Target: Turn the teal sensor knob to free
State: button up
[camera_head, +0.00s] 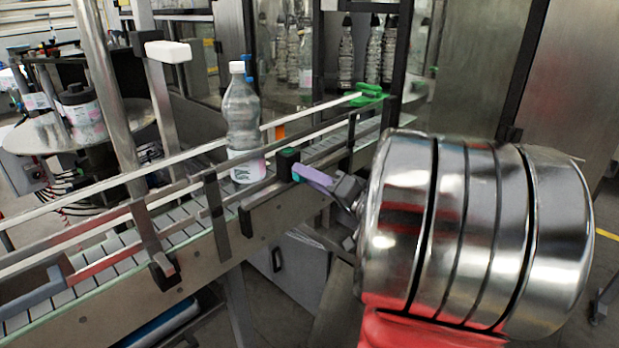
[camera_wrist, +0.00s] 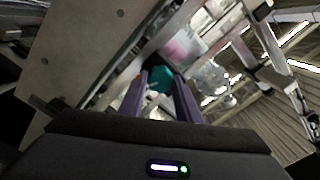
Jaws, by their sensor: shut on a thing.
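The teal sensor knob (camera_head: 296,174) sits on the side of a small black sensor box (camera_head: 286,160) at the conveyor's near rail, in the middle of the head view. My gripper (camera_head: 303,172), with purple fingers, reaches it from the right and is shut on it. In the wrist view, the teal knob (camera_wrist: 159,79) shows between the tips of the two purple fingers of my gripper (camera_wrist: 160,84). The fingers cover part of the knob, and I cannot read its setting or any marking.
A clear bottle (camera_head: 242,125) with a white cap stands upright on the conveyor (camera_head: 190,208), just behind and left of the sensor box. Metal guide rails (camera_head: 180,160) run along the belt. A label reel table (camera_head: 35,132) is at the left. Several bottles stand behind glass at the back.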

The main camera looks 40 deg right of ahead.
jog(key=n, duration=0.5)
jog(key=shift+f+n, duration=0.3)
jog(key=shift+f, duration=0.05)
dwell(0.3)
jog(key=o, duration=1.1)
jog(key=shift+r, duration=0.25)
jog(key=shift+c, duration=0.2)
jog(key=shift+s, duration=0.15)
jog(key=s+d, duration=0.1)
jog(key=s, duration=1.2)
jog(key=shift+s, duration=0.25)
